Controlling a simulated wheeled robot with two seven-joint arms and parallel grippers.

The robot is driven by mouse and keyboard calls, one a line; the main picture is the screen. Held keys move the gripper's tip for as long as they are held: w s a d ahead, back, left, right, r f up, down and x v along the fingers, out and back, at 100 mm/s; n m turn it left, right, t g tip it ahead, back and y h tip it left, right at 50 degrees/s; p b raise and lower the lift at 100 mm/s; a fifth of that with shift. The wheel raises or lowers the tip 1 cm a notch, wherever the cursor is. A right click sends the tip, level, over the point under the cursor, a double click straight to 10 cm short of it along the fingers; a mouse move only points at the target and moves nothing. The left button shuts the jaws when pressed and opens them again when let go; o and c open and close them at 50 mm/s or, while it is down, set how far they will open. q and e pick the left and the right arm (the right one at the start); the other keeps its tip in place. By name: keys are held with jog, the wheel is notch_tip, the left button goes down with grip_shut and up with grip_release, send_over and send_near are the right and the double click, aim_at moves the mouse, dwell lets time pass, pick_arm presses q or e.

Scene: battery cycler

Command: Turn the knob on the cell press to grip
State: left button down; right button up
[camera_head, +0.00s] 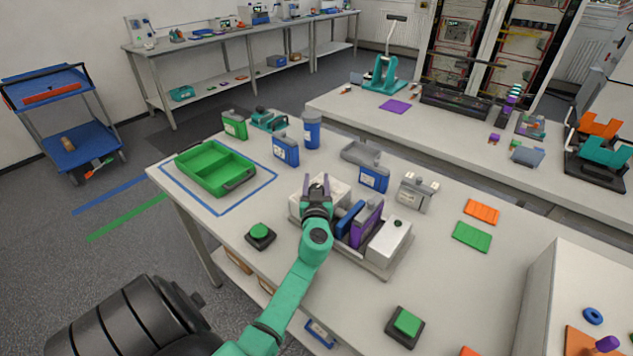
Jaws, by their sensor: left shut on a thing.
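The cell press (386,246), a grey fixture with white end blocks, stands on the table in the middle of the view. A blue plate (349,218) and a purple plate (367,222) stand upright between its blocks. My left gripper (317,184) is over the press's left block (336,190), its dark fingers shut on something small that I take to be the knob. The fingers and wrist hide the knob, so its angle cannot be seen. My right gripper is not in view.
A green tray (214,168) stands at the left inside a blue outline. Blue cells (286,150) and a grey holder (361,153) stand behind the press. Green buttons (260,232) (406,322) sit before it. Orange and green plates (472,236) lie at the right.

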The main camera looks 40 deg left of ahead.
pick_arm(q)
jog(key=shift+w+d+f+m+t+h+b, duration=0.1)
jog(key=shift+m+t+h+b, duration=0.2)
jog(key=shift+m+h+b, duration=0.15)
jog(key=shift+d+f+m+t+h+b, duration=0.1)
jog(key=shift+m+t+h+b, duration=0.25)
jog(key=shift+h+b, duration=0.15)
jog(key=shift+d+m+t+h+b, duration=0.1)
jog(key=shift+m+t+h+b, duration=0.25)
jog(key=shift+m+t+h, duration=0.5)
jog(key=h, duration=0.1)
jog(key=m+h, duration=0.1)
jog(key=shift+w+d+r+h, duration=0.15)
jog(key=shift+d+r+h, duration=0.1)
jog(key=shift+h, duration=0.05)
jog(key=m+h, duration=0.1)
jog(key=h+p, duration=0.1)
jog(key=m+t+h, duration=0.1)
jog(key=h, duration=0.1)
jog(key=shift+d+m, duration=0.3)
jog(key=shift+m, duration=0.05)
jog(key=shift+m+h+p, duration=0.3)
jog(key=shift+h+p, duration=0.05)
jog(key=shift+h, duration=0.05)
jog(key=shift+d+f, duration=0.1)
jog(key=shift+d, duration=0.05)
jog(key=shift+c, duration=1.4)
grip_release()
